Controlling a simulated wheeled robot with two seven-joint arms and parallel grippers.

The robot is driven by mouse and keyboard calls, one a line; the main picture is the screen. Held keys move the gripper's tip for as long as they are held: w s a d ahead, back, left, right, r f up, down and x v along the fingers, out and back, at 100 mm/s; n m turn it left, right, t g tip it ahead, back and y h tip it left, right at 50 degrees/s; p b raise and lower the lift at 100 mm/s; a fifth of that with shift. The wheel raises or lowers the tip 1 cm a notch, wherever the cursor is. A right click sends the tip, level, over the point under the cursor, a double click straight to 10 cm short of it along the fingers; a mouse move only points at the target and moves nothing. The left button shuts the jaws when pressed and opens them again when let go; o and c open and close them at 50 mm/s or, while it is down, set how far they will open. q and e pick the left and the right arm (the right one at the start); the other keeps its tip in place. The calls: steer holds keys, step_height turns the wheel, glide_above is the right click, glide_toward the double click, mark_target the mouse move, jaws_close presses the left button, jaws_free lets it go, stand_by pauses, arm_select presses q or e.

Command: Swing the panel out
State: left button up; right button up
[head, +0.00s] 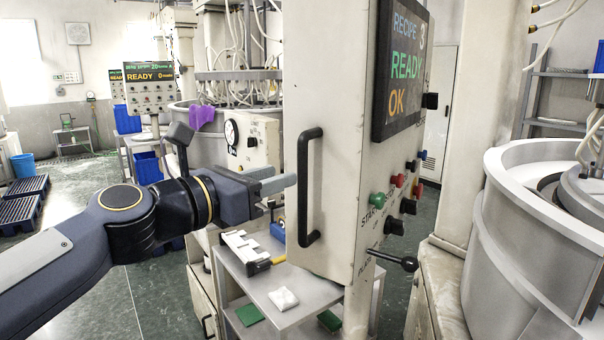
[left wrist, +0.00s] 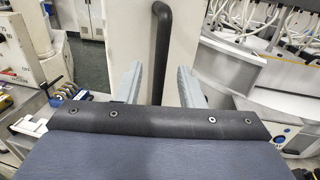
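The panel (head: 335,90) is a tall cream box. It has a screen (head: 402,70) on its right face reading "RECIPE 3 READY OK", with coloured buttons below. A black upright bar handle (head: 304,190) is on the face towards my left arm. My left gripper (head: 280,184) is level with the handle, fingertips close to it. In the left wrist view the two grey fingers (left wrist: 160,88) are apart, and the handle (left wrist: 162,45) shows in the gap between them. The fingers do not close on it; I cannot tell whether they touch it. My right gripper is not in view.
A grey shelf trolley (head: 275,290) with small parts stands below the gripper. A round white machine tub (head: 530,230) stands at the right. Open floor (head: 90,210) lies at the left.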

mark_target(299, 170)
arm_select(q)
steer(key=p+x, duration=0.1)
steer(key=x, duration=0.6)
steer(key=shift+c, duration=0.4)
steer(key=shift+f, duration=0.1)
jaws_close()
